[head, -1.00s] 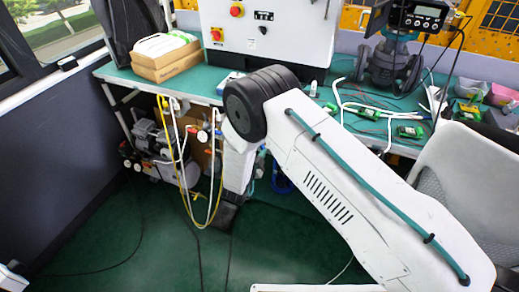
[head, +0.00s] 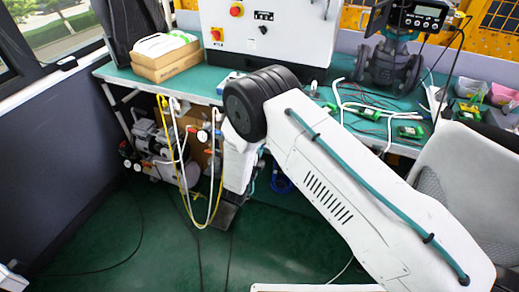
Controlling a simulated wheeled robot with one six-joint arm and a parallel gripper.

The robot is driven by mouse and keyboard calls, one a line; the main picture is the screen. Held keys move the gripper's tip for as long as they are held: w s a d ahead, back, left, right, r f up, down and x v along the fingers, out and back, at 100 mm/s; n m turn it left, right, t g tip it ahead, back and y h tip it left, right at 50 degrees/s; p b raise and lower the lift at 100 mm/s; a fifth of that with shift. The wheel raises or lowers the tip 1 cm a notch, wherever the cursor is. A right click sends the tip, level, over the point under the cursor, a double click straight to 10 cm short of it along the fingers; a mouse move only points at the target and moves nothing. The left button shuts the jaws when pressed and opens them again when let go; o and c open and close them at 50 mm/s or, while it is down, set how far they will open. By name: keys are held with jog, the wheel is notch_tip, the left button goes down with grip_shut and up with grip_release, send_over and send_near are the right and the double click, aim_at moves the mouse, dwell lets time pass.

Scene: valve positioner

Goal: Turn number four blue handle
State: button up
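No blue handle numbered four can be made out in the head view. Hoses and small fittings hang under the bench's front edge, among them a red-handled fitting (head: 203,135) and a looped yellow hose (head: 181,180). My white arm reaches down in front of the bench, and its wrist hides part of the space under it. A dark part at its lower end, which seems to be my gripper (head: 226,212), is low near the floor, right of the yellow loop. Its fingers are too small and dark to read. Nothing held can be made out.
The green bench (head: 206,84) carries a white control box (head: 270,38), cardboard boxes (head: 166,60) and a valve assembly (head: 388,65). A pump (head: 150,137) stands underneath at left. A pale chair (head: 470,165) is at right. Green floor (head: 110,225) is open at front left, with dark cables.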

jog(key=o, duration=1)
jog(key=v, duration=0.8)
dwell(0.7)
grip_shut()
dwell(1.6)
